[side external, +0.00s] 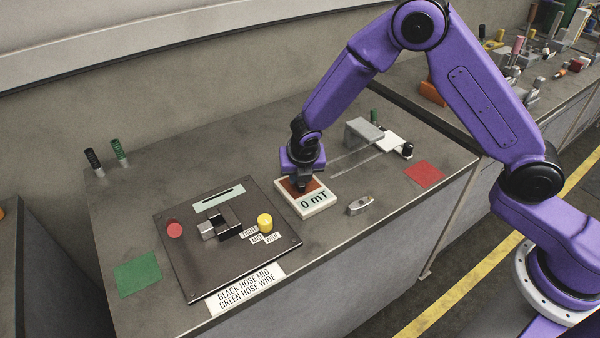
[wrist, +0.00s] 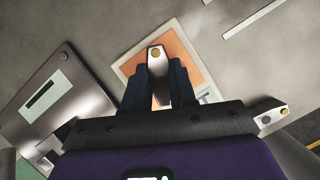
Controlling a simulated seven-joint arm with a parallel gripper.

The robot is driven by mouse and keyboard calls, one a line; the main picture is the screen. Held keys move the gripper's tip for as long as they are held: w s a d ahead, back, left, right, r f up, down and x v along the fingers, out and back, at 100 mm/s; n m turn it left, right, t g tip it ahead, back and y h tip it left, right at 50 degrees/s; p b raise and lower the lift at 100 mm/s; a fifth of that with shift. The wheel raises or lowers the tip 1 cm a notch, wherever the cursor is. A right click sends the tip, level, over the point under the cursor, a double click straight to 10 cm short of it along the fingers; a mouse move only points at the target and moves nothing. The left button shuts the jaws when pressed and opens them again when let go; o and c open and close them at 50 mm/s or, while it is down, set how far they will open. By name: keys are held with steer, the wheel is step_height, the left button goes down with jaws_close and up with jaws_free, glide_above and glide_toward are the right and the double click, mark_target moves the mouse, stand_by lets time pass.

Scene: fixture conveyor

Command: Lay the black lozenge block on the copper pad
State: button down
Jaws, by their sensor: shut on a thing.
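My gripper (side external: 303,186) is over the copper pad (side external: 292,185), which is the top of a pale box with a "0 mT" display. In the wrist view the fingers (wrist: 158,84) are shut on a slim lozenge block (wrist: 157,60), dark-sided with a pale tip and a brass dot. I take it as the black lozenge block; its lower part is hidden. In the wrist view it overlaps the copper pad (wrist: 184,54). I cannot tell whether it touches the pad. In the side view the fingers mostly hide it.
A similar grey lozenge piece (side external: 359,208) lies right of the box. A dark panel (side external: 185,260) with a red button (side external: 175,230) and a yellow knob (side external: 265,221) is at left. A grey block fixture (side external: 364,132) stands behind. Green (side external: 138,274) and red (side external: 424,174) squares are clear.

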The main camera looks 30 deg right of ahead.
steer(key=c, duration=0.8)
jaws_free()
steer(key=v, duration=1.7)
steer(key=shift+r, duration=0.2)
